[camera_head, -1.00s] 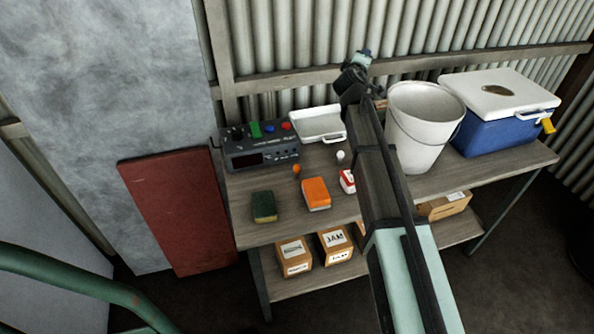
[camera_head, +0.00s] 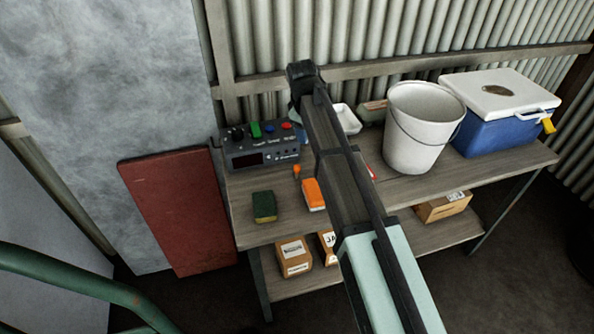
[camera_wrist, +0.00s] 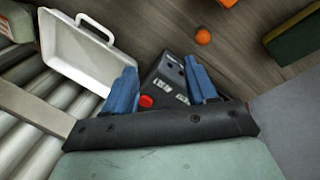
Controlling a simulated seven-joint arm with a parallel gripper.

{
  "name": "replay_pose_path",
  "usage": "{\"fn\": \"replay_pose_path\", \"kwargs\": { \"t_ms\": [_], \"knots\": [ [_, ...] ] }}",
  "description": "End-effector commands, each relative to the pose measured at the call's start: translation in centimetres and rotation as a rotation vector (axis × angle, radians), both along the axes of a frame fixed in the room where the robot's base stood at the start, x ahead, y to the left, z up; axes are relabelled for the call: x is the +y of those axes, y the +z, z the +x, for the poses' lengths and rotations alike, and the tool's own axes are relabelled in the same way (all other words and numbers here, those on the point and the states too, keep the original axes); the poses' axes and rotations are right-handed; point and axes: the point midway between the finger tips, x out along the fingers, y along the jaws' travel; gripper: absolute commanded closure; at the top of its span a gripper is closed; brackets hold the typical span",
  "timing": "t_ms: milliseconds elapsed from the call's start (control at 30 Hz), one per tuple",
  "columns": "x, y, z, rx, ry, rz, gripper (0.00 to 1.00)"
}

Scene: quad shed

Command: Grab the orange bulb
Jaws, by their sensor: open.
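The orange bulb (camera_head: 297,170) lies on the shelf top in front of the grey control box, just left of my arm in the head view. It also shows in the wrist view (camera_wrist: 203,37) as a small orange ball near the top, beyond my fingertips and apart from them. My gripper (camera_wrist: 162,78) has its two blue fingers spread, with nothing held between them. It is over the control box (camera_wrist: 165,85), whose red button shows between the fingers. In the head view my arm hides most of the gripper.
A green sponge (camera_head: 264,206) and an orange block (camera_head: 313,194) lie near the bulb. A white tray (camera_head: 347,119), partly behind my arm, a white bucket (camera_head: 414,140) and a blue cooler (camera_head: 497,132) stand farther right.

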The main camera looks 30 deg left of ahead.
Motion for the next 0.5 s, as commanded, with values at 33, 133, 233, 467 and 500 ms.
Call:
{"fn": "replay_pose_path", "kwargs": {
  "t_ms": [33,133,233,467,500],
  "knots": [
    [0.2,-0.1,-1.3,0.062,0.026,-0.009,0.43],
    [0.4,-0.2,-3.3,0.157,0.069,-0.021,0.43],
    [0.4,-0.2,-4.4,0.207,0.095,-0.027,0.43],
    [0.4,-2.7,-4.9,0.228,0.104,-0.032,0.43],
    [0.3,-3.4,-4.9,0.228,0.104,-0.033,0.43]
  ]
}}
